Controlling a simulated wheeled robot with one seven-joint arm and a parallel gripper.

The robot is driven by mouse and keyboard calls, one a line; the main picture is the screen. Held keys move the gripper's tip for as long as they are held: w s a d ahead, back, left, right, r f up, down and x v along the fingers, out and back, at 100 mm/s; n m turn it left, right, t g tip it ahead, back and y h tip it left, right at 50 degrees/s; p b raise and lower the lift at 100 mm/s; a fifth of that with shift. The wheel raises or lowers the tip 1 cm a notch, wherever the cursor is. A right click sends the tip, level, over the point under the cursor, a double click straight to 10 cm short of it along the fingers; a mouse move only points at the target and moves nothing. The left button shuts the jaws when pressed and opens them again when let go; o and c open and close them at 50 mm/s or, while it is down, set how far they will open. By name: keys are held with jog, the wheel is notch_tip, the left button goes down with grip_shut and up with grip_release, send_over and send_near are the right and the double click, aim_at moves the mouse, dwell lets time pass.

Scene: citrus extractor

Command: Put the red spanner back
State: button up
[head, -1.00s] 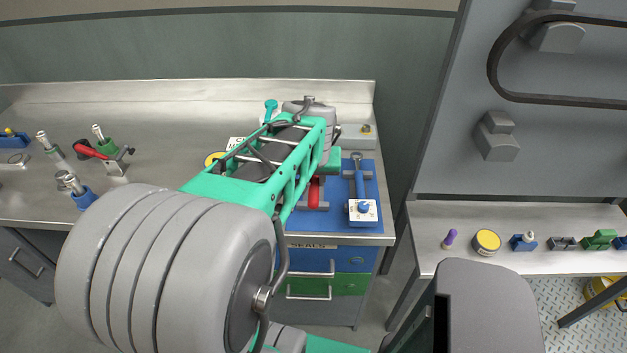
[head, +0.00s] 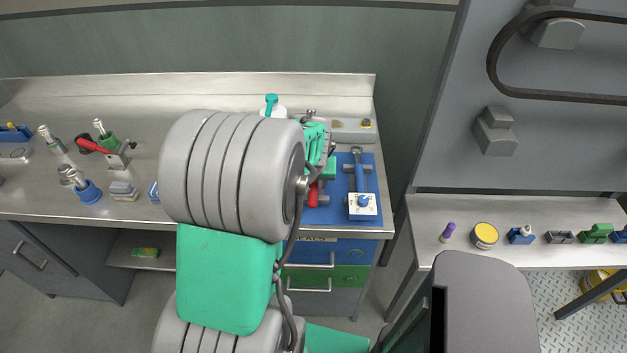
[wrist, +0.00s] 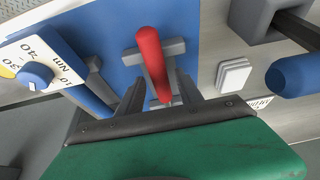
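The red spanner (wrist: 149,58) lies on a grey cradle (wrist: 174,47) on the blue mat (wrist: 112,30) in the wrist view. In the head view its red part (head: 313,193) shows at the right end of the steel bench, partly hidden behind my arm. My gripper (wrist: 160,96) is close over it, with one dark finger on each side of its lower end. The fingers stand apart, with gaps beside the red shaft. I cannot tell whether either finger touches it. The spanner's far end is hidden by my gripper. In the head view the fingertips are hidden.
A blue spanner (head: 358,172) with a dial card (head: 362,206) lies right of the red one. A stack of pale plates (wrist: 233,75) and a blue cylinder (wrist: 293,76) are at right in the wrist view. A red-handled tool (head: 92,146) stands at the bench's left.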

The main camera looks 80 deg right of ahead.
jog(key=shift+f, duration=0.1)
jog(key=b+v, duration=0.1)
jog(key=v, duration=0.6)
jog(key=shift+r+b, duration=0.3)
jog(key=shift+r, duration=0.05)
